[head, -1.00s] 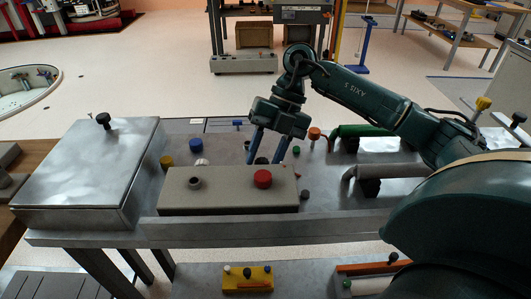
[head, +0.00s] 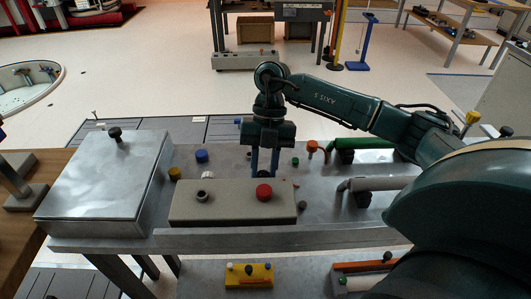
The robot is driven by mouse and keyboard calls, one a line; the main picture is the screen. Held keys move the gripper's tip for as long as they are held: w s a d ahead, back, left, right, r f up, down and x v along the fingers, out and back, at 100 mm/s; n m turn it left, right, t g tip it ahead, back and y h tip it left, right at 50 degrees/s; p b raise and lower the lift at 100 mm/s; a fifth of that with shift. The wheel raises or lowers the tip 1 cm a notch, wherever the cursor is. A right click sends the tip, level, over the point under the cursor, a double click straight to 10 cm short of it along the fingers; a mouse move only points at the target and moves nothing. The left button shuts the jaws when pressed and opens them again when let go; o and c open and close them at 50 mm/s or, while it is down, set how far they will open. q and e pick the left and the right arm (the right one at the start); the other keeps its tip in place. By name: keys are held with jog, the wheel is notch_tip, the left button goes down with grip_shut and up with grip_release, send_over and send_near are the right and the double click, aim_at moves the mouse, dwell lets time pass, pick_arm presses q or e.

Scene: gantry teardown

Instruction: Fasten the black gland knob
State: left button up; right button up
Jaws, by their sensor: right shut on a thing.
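My right gripper (head: 264,171) points straight down behind the beige block on the metal bench. Its two blue fingers are close together, shut on a small dark knob, which looks to be the black gland knob. The fingertips and most of the knob are hidden by the fingers and the block's top edge, so I cannot tell how it is seated. My left gripper is not in view.
The beige block (head: 232,210) carries a red knob (head: 264,192) and a dark round fitting (head: 201,196). A metal box (head: 105,180) with a black-knobbed lid stands left. Blue (head: 201,156), yellow (head: 174,173) and green (head: 295,161) knobs are nearby. Pipes (head: 365,143) lie right.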

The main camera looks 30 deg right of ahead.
dwell(0.4)
jog(key=o, duration=1)
jog(key=p+v, duration=0.1)
jog(key=v, duration=1.2)
jog(key=shift+w+a+r, duration=0.1)
jog(key=shift+w+a, duration=0.1)
